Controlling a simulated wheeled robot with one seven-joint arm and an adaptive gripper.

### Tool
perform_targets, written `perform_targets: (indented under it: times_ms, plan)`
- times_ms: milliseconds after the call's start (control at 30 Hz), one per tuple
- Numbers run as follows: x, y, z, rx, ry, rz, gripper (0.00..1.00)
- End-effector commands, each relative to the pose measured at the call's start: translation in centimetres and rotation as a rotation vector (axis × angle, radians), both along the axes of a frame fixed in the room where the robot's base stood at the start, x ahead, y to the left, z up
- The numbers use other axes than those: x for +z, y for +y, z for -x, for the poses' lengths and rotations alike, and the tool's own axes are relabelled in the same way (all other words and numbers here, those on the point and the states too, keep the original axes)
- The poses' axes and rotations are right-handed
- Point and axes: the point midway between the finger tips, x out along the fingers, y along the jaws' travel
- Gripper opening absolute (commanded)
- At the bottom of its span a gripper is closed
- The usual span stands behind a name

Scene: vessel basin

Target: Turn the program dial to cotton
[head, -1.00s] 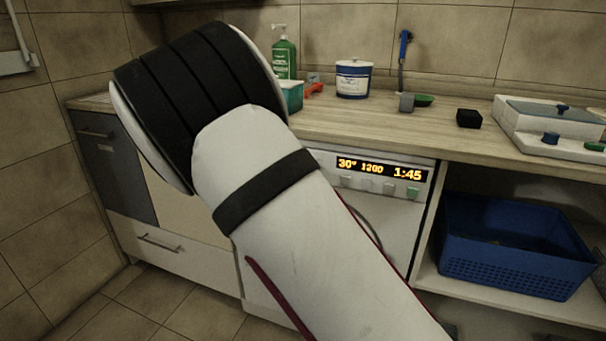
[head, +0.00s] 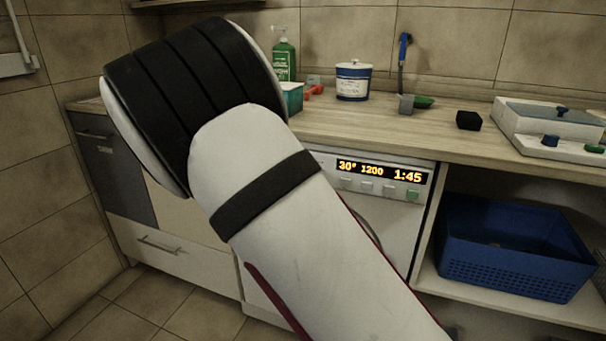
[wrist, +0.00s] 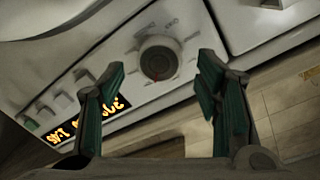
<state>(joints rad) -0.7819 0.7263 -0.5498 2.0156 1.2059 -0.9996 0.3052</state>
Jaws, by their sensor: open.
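In the head view my arm hides the dial and gripper. The display (head: 382,171) reads 30°, 1200 and 1:45.
Buttons, one green (head: 414,194), sit below the display. A wooden worktop (head: 350,125) above carries a green bottle (head: 284,58), a white-and-blue tub (head: 353,80) and a black block (head: 469,119). A blue basket (head: 515,245) stands on the shelf at right.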

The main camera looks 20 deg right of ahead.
Motion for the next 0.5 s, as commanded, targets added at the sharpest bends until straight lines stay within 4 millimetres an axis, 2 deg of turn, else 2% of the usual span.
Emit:
perform_targets:
  times_ms: [300, 500]
  plan:
    - [0.3, 4.2, 5.0, 0.004, 0.000, -0.001, 0.58]
    - [0.5, 6.0, 7.3, 0.004, 0.000, 0.000, 0.58]
